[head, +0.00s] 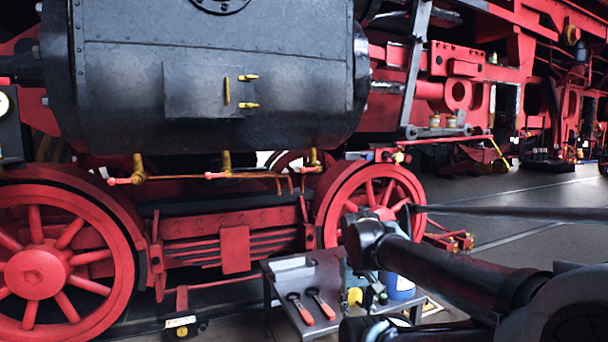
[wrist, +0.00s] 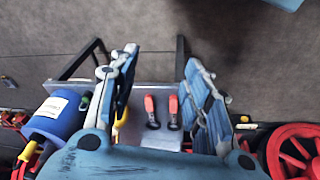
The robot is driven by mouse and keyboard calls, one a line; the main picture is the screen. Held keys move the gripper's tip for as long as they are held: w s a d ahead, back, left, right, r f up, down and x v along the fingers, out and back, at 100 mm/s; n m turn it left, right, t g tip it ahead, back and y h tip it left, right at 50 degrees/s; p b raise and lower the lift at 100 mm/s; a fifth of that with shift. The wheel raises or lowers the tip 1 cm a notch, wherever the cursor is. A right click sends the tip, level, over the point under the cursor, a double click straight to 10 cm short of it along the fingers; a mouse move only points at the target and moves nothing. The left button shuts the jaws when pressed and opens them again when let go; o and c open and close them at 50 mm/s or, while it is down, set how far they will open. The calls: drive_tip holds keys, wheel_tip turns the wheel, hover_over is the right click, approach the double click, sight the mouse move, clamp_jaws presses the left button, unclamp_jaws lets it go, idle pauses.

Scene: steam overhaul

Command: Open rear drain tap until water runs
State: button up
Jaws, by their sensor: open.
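Three brass drain taps hang under the black cylinder (head: 300,90) in the head view: a left tap (head: 138,167), a middle tap (head: 226,161) and a right tap (head: 315,157). Each has a short red-tipped handle pointing left, roughly level. I cannot tell from the picture which one is the rear tap. No running water is visible under them. My gripper (wrist: 161,58) is open and empty in the wrist view, its fingers spread above a small metal table (wrist: 172,141).
The table (head: 325,275) stands in front of the right red wheel (head: 375,195). It holds two red-handled tools (head: 318,304), a yellow item (head: 355,296) and a blue container (head: 400,290). Copper pipes (head: 265,176) run beside the taps. Open floor (head: 520,205) lies at right.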

drive_tip(key=w+d+r+h, duration=0.2)
drive_tip(key=w+r+h, duration=0.1)
drive_tip(key=w+r, duration=0.8)
drive_tip(key=t+h, duration=0.7)
drive_tip(key=t, duration=0.1)
approach(303, 170)
drive_tip(key=shift+m, duration=0.3)
drive_tip(key=x, duration=1.1)
drive_tip(key=shift+w+a, duration=0.35)
drive_tip(key=shift+w, duration=0.1)
drive_tip(key=shift+c, duration=0.3)
